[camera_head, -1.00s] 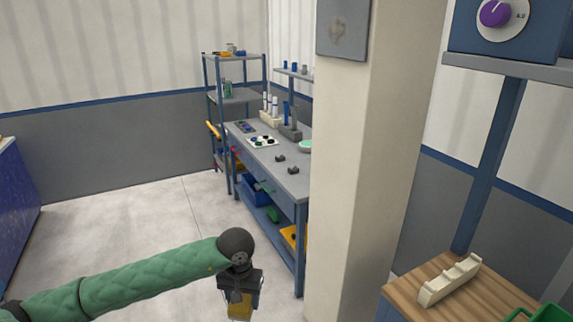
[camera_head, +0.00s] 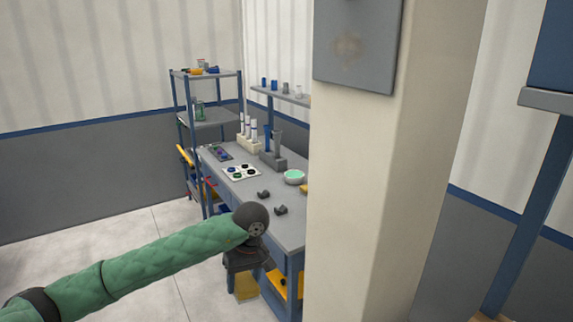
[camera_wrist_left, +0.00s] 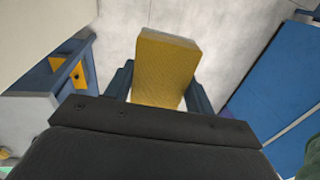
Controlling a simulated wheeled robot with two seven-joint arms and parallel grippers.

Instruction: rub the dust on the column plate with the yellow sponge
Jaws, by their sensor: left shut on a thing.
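The grey column plate (camera_head: 356,48) is on the cream column at the top of the head view, with a brownish dust smudge (camera_head: 347,47) on its face. My left gripper (camera_head: 245,275) is below and left of the plate, well apart from it. It is shut on the yellow sponge (camera_head: 245,286), which hangs below the fingers. In the left wrist view the sponge (camera_wrist_left: 165,65) sits between the two dark fingers. My right gripper is in neither view.
The cream column (camera_head: 375,200) stands right of my left arm. A grey workbench (camera_head: 265,190) with small parts and racks stands behind it, beside a blue shelf unit (camera_head: 205,120). Open floor (camera_head: 130,240) lies to the left.

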